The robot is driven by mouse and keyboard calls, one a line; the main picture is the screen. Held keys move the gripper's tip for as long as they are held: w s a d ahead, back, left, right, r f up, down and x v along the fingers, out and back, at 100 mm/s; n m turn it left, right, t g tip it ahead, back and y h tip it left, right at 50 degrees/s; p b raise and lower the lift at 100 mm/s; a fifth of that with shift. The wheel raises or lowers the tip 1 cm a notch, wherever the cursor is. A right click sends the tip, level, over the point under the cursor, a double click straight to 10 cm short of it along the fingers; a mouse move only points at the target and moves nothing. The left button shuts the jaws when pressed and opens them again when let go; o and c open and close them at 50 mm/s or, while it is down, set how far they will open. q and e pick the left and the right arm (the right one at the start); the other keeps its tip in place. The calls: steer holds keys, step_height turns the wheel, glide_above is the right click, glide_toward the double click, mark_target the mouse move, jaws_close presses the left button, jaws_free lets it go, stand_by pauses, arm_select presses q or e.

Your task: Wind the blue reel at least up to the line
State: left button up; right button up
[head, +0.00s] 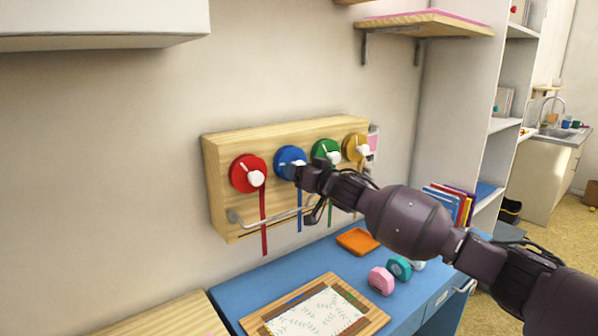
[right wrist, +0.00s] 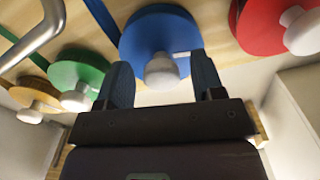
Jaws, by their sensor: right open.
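The blue reel (head: 287,157) is on the front of a wooden wall box (head: 222,190), between the red and green reels. A blue ribbon (head: 299,217) hangs below it. My right gripper (head: 301,172) is at the reel's lower right and covers part of it. In the right wrist view, my right gripper (right wrist: 161,70) is open, with one finger on each side of the white knob (right wrist: 161,74) of the blue reel (right wrist: 158,33). Whether the fingers touch the knob I cannot tell. A short white mark (right wrist: 181,54) shows beside the knob. My left gripper is not in view.
The red reel (head: 243,176), green reel (head: 322,150) and yellow reel (head: 352,146) sit close by, each with a white knob. A metal bar (head: 270,216) runs below them. The blue desk (head: 285,268) beneath holds an orange tray (head: 357,241) and several small items.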

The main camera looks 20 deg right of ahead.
steer(key=shift+w+a, duration=0.2)
steer(key=shift+w, duration=0.3)
steer(key=shift+c, duration=0.3)
steer(key=c, duration=0.8)
steer(key=shift+d+r+n+p, duration=0.1)
steer(key=shift+r+n+p, duration=0.1)
steer(key=shift+n+p, duration=1.5)
steer(key=shift+c, duration=0.2)
steer(key=n+p, duration=0.2)
steer(key=n, duration=0.2)
steer(key=shift+w+d+n, duration=0.1)
steer(key=shift+n, duration=0.3)
steer(key=n+p, duration=0.1)
steer(key=n, duration=0.3)
steer(key=shift+n+p, duration=0.3)
steer(key=shift+p, duration=0.05)
steer(key=n+p, duration=0.1)
steer(key=n, duration=0.3)
steer(key=shift+d, duration=0.1)
steer(key=shift+n, duration=1.4)
steer(key=shift+p, duration=0.3)
